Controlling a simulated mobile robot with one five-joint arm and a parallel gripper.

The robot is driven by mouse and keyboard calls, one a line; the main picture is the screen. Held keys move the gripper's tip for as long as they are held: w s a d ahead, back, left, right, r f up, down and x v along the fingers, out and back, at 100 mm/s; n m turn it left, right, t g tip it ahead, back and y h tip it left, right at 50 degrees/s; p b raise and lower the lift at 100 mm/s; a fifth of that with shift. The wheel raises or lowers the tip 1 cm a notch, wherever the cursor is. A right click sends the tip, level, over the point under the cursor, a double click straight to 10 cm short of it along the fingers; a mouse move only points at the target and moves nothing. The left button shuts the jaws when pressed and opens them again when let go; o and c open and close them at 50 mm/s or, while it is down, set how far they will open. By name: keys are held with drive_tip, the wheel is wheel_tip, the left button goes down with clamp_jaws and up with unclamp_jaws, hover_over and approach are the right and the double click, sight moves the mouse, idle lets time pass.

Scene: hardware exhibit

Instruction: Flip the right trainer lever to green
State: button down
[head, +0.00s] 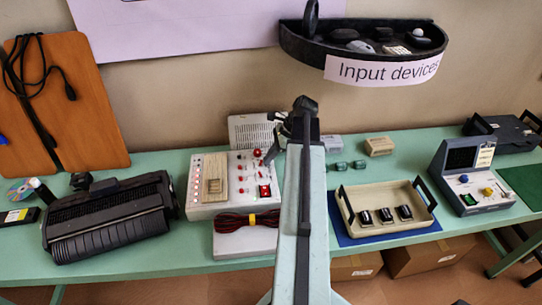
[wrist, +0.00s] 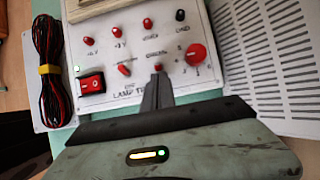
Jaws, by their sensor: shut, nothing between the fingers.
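The trainer is a white box (head: 207,205) with red knobs on top, left of my arm in the head view. The wrist view shows its panel (wrist: 110,52) close up, with a "LAMP TR…" label partly covered by my gripper. Two small red levers sit side by side: the left one (wrist: 124,69) is tilted, and the right one (wrist: 158,67) stands just beyond my fingertips. My gripper (wrist: 157,82) is shut and empty, pointing at the right lever; I cannot tell whether it touches. It also shows in the head view (head: 268,160). No green mark is clear at the right lever.
A red rocker switch (wrist: 91,83) and a round red knob (wrist: 195,54) flank the levers. A coiled black-and-red cable (head: 247,221) lies at the trainer's front. A vented panel (head: 249,131) stands behind. A cream tray (head: 380,223) is to the right.

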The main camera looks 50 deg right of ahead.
drive_tip(key=shift+w+a+r+g+h+p, duration=0.15)
drive_tip(key=shift+a+r+g+h+p, duration=0.1)
drive_tip(key=shift+g+h+p, duration=0.3)
drive_tip(key=shift+w+a+r+h+p, duration=0.15)
drive_tip(key=shift+r+h+p, duration=0.15)
drive_tip(key=shift+p, duration=0.55)
drive_tip(key=shift+w+a+g+h+p, duration=0.15)
drive_tip(key=shift+g+h+p, duration=0.1)
drive_tip(key=shift+g+h, duration=0.2)
drive_tip(key=shift+w+a+g+h+p, duration=0.15)
drive_tip(key=shift+g+h+p, duration=0.1)
drive_tip(key=shift+g+h, duration=0.15)
drive_tip(key=shift+s+d, duration=0.1)
drive_tip(key=shift+r+p, duration=0.75)
wheel_tip(320, 180, up, 10)
drive_tip(key=p, duration=1)
